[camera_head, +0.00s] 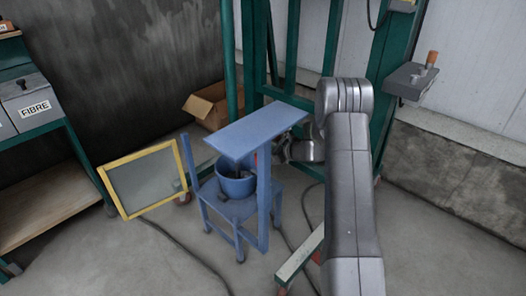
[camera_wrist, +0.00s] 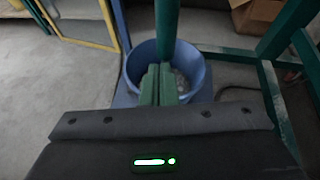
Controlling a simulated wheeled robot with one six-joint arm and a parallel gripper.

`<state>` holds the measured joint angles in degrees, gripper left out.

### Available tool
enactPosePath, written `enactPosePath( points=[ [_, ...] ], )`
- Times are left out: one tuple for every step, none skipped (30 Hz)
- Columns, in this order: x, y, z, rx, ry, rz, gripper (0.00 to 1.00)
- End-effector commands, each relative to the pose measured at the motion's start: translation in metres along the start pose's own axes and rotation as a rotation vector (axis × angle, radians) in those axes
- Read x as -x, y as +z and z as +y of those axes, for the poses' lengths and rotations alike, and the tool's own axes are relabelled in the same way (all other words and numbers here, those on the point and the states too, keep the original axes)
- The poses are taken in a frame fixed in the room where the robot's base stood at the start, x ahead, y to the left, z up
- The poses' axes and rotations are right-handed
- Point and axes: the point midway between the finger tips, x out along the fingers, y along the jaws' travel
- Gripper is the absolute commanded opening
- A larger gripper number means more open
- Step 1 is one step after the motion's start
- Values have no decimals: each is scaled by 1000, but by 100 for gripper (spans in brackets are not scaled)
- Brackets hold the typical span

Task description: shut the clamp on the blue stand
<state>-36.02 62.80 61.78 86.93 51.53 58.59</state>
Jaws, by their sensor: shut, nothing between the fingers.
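The blue stand (camera_head: 252,130) has a flat top plate, an upright post and a lower shelf. A blue bucket (camera_head: 237,183) sits on the shelf; the bucket also shows in the wrist view (camera_wrist: 135,72), beyond my fingers. A small red part (camera_head: 256,158) shows under the plate beside the post; I cannot tell whether it belongs to the clamp. The clamp itself is not clearly visible. My gripper (camera_wrist: 158,84) is shut and empty, its green fingers together in front of the bucket. In the head view the fingertips are hidden, with the wrist just right of the stand.
A green upright (camera_wrist: 167,28) rises just beyond my fingertips. A yellow-edged frame (camera_head: 112,190) leans left of the stand, and an open cardboard box (camera_head: 208,106) lies behind. A green bench (camera_head: 40,125) stands at far left. A cable (camera_head: 190,255) runs over the floor.

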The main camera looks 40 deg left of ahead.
Motion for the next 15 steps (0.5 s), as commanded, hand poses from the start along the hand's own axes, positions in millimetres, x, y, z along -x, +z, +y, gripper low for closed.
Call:
enactPosePath(
  points=[
    [11,1,-3,-1,-5,0,0],
    [17,1,-4,-1,-4,0,0],
    [25,1,-6,-1,-4,-1,0],
    [31,6,-7,1,-5,-2,0],
    [37,13,-7,3,-5,-3,0],
    [44,19,-8,4,-5,-3,0],
    [49,24,-9,3,-4,-3,0],
    [55,28,-10,4,-4,-3,0],
    [62,34,-11,3,-4,-3,0],
    [67,38,-12,3,-4,-3,0],
    [71,41,-12,3,-4,-3,0],
    [77,45,-13,2,-4,-2,0],
    [80,48,-14,2,-4,-2,0],
    [84,52,-14,2,-4,-2,0],
    [88,55,-15,2,-3,-3,0]
  ],
)
